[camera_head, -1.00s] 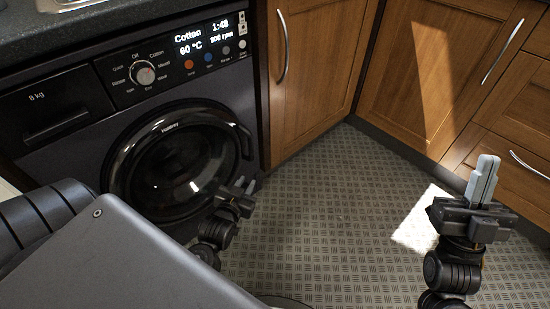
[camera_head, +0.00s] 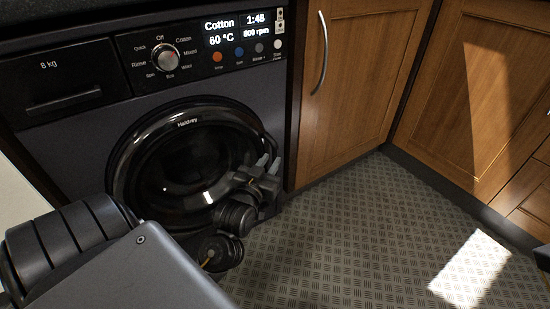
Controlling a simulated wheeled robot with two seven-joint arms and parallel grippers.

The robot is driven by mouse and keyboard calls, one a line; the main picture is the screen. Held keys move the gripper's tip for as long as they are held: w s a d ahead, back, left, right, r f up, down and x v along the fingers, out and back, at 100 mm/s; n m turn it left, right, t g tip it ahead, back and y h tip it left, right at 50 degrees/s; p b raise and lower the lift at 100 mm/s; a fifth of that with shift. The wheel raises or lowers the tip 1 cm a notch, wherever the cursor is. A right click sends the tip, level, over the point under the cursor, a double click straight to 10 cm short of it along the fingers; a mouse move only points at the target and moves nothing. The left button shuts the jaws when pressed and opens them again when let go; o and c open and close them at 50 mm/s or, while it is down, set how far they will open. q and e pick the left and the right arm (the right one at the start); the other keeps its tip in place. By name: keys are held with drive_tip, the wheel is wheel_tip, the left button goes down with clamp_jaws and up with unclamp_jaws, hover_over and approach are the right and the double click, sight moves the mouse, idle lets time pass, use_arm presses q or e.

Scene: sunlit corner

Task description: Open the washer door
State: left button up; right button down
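The dark washer (camera_head: 75,140) fills the left of the head view. Its round black door (camera_head: 130,160) has a glossy rim and a dark window, and it looks shut against the front. The door handle (camera_head: 268,145) curves along the door's right edge. My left gripper (camera_head: 268,163) is at the lower part of this handle, with its two grey fingers slightly apart. Whether they touch the handle or straddle it cannot be told. The gripper body and wrist hide the door's lower right rim. My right gripper is out of view; only a dark piece shows at the right edge.
A wooden cupboard (camera_head: 355,80) with a metal handle stands right of the washer, and another cupboard (camera_head: 465,90) meets it at the corner. The patterned floor (camera_head: 360,230) is clear, with a bright sunlit patch (camera_head: 470,270). A detergent drawer (camera_head: 65,85) is shut.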

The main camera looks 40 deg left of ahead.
sight(274, 156)
use_arm(q)
drive_tip(key=shift+b+x, duration=0.65)
drive_tip(key=shift+x, duration=1.6)
clamp_jaws()
